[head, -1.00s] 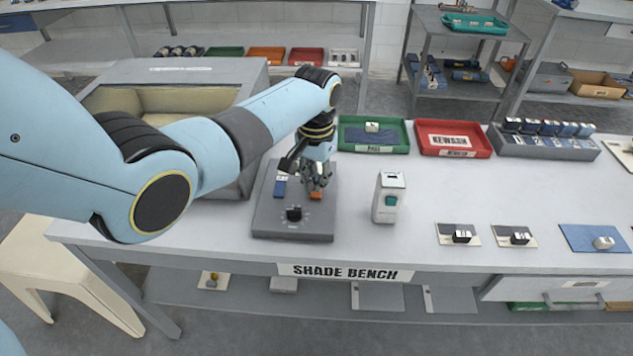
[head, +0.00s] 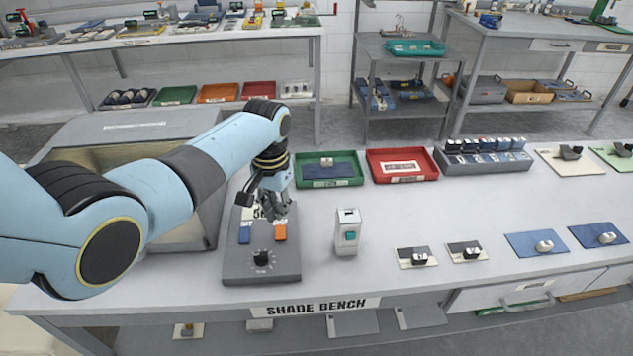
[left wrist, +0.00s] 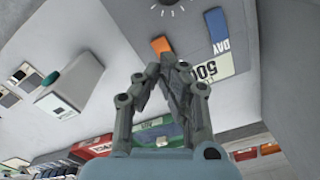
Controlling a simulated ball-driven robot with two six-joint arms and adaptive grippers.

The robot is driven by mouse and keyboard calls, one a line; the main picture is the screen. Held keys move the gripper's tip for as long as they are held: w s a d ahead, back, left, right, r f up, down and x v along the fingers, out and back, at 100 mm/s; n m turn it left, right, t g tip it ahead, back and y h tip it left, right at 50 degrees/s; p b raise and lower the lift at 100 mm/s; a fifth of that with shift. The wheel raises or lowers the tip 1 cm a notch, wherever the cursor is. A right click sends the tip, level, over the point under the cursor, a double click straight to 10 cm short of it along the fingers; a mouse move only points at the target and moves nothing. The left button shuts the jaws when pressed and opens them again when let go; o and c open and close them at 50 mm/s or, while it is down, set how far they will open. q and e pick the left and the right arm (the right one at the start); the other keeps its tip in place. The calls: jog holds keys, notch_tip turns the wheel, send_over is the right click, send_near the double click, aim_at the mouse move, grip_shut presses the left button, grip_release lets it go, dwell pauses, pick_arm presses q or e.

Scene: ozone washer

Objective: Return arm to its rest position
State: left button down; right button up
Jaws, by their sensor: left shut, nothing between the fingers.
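My left arm reaches in from the left in the head view. My left gripper (head: 276,212) is over the back part of the grey control panel (head: 262,268), with its fingers together and nothing held. The panel has a blue button (head: 244,235), an orange button (head: 280,232) and a dark knob (head: 261,257). The left wrist view shows the closed fingers (left wrist: 165,72) apart from the orange button (left wrist: 161,45) and the blue button (left wrist: 217,24). A label reading "500" (left wrist: 205,70) is partly hidden by the fingers. My right gripper is not in view.
The panel stands on the shade bench (head: 400,230). A small white device with a green button (head: 347,232) is to its right. Green (head: 355,181) and red (head: 430,176) trays lie behind. A large open grey bin (head: 215,225) stands under my left arm.

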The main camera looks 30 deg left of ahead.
pick_arm(q)
jog(key=shift+s, duration=0.1)
jog(key=shift+t, duration=0.4)
jog(key=s, duration=0.5)
jog(key=shift+s+d, duration=0.2)
jog(key=shift+s, duration=0.1)
jog(key=s+d+r+m+t+y, duration=0.1)
jog(key=s+r, duration=0.7)
jog(key=s, duration=0.2)
jog(key=s+d+r+t, duration=0.2)
jog(key=s+r, duration=0.5)
jog(key=s, duration=0.3)
notch_tip(320, 180, down, 37)
jog(key=s+a+g+b, duration=0.1)
jog(key=s+a+b, duration=0.15)
jog(key=b, duration=0.85)
jog(key=s+f+g+b, duration=0.1)
jog(key=s+f+b, duration=0.4)
jog(key=s+f, duration=0.4)
jog(key=s+a+f+b, duration=0.1)
jog(key=s+f+b, duration=0.4)
jog(key=f, duration=1.2)
jog(key=s, duration=0.4)
jog(key=shift+s+f+g, duration=0.15)
jog(key=shift+s+g, duration=0.1)
jog(key=shift+g, duration=0.15)
